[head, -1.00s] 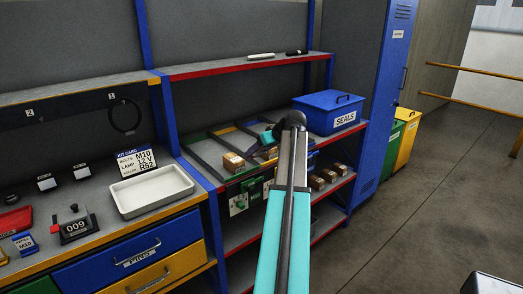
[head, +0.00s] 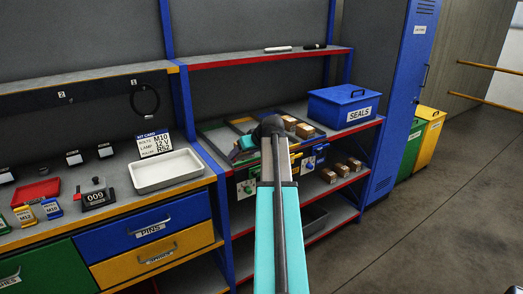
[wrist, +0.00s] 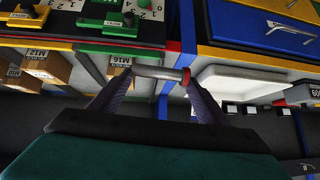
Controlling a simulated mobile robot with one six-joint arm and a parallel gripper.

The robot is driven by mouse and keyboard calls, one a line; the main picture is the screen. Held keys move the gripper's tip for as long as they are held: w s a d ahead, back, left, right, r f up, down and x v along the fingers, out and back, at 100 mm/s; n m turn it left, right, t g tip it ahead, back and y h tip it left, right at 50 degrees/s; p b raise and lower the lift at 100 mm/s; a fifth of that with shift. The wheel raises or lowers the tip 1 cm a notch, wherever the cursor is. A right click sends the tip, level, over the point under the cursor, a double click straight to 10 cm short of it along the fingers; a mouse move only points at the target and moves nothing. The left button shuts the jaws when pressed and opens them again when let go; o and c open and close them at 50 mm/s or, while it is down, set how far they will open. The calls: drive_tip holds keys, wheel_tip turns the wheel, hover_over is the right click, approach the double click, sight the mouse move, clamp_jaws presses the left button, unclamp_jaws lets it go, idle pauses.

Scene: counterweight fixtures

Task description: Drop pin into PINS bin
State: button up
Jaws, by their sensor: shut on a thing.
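A grey metal pin (wrist: 158,73) with a red end lies crosswise between my fingertips in the wrist view. My gripper (wrist: 160,80) is shut on it and holds it in the air. In the head view my gripper (head: 243,146) is a small teal shape beyond my arm, in front of the shelf unit; the pin cannot be made out there. The blue drawer labelled PINS (head: 178,220) is at the lower left and looks closed. It lies left of my gripper in the head view. A blue drawer front (wrist: 255,28) also shows at the wrist view's upper right.
A white tray (head: 168,185) sits on the bench above the drawers, by a kit card (head: 154,144). A blue upright (head: 218,200) separates bench and shelves. Small boxes (head: 305,130) and a blue SEALS box (head: 335,110) stand on the shelf. Open floor lies right.

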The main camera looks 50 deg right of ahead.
drive_tip(key=w+a+f, duration=0.1)
drive_tip(key=w+a, duration=0.3)
drive_tip(key=a, duration=0.4)
drive_tip(key=w+a+f, duration=0.1)
drive_tip(key=w+a, duration=0.4)
drive_tip(key=a, duration=0.2)
drive_tip(key=w+a+f+n+y, duration=0.1)
drive_tip(key=w+a, duration=0.2)
drive_tip(key=a, duration=1.7)
drive_tip(key=w+a+f+n, duration=0.1)
drive_tip(key=w+a, duration=0.2)
drive_tip(key=a, duration=1.8)
drive_tip(key=shift+y, duration=0.4)
drive_tip(key=shift+f, duration=0.1)
